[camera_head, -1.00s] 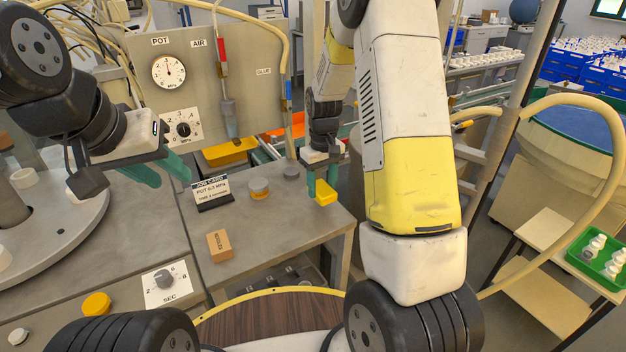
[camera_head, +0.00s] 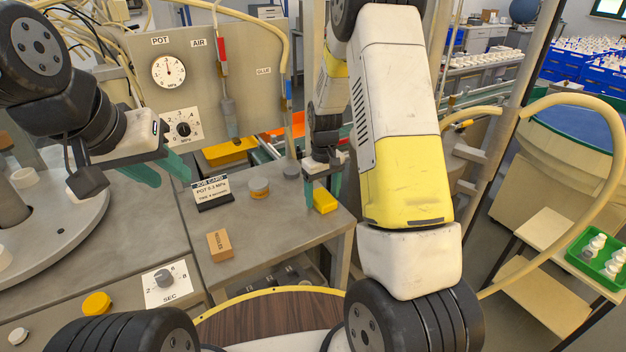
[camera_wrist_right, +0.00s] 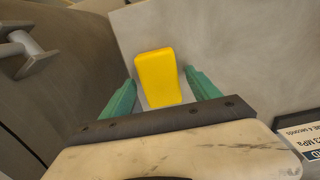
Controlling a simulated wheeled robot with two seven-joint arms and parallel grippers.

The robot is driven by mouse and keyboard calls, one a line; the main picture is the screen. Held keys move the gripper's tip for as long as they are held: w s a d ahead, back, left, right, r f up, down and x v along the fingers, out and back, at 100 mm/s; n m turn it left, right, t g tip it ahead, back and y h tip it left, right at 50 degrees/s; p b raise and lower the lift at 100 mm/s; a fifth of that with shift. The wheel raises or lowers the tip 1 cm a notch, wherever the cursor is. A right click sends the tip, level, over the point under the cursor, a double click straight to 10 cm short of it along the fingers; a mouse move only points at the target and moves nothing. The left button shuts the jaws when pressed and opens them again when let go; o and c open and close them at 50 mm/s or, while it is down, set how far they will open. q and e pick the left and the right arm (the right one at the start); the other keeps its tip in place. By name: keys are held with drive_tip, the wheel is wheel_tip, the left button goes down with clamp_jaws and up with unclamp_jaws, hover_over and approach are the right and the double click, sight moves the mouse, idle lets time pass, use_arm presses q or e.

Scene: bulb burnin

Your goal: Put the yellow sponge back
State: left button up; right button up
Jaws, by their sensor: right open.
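The yellow sponge (camera_head: 325,200) lies on the grey bench top near its right edge. In the right wrist view the sponge (camera_wrist_right: 158,78) sits just ahead of and partly between the two green fingers, with bare bench around it. My right gripper (camera_head: 322,192) is open around or just above the sponge, with a finger on each side; in the right wrist view the open gripper (camera_wrist_right: 160,92) shows gaps on both sides. Whether the fingers touch the bench cannot be told. My left gripper (camera_head: 160,170) hangs over the left side of the bench, its green fingers seen edge-on.
The gauge panel (camera_head: 215,90) rises behind. A yellow bin (camera_head: 230,152) is behind the bench. Bare bench lies between box and sponge.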

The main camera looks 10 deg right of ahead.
sight(323, 197)
drive_tip(key=shift+r, duration=0.15)
wheel_tip(323, 197, up, 12)
drive_tip(key=s+r+m+t+y, duration=0.1)
drive_tip(key=s+r+m+t, duration=0.15)
drive_tip(key=s+r, duration=0.75)
drive_tip(key=s+a+r+t+y, duration=0.1)
drive_tip(key=s+r, duration=0.5)
drive_tip(key=s, duration=0.8)
drive_tip(key=a+m+t, duration=0.1)
drive_tip(key=t, duration=0.1)
drive_tip(key=shift+s+t, duration=0.15)
drive_tip(key=shift+t, duration=0.2)
drive_tip(key=shift+a, duration=0.1)
drive_tip(key=shift+c, duration=0.4)
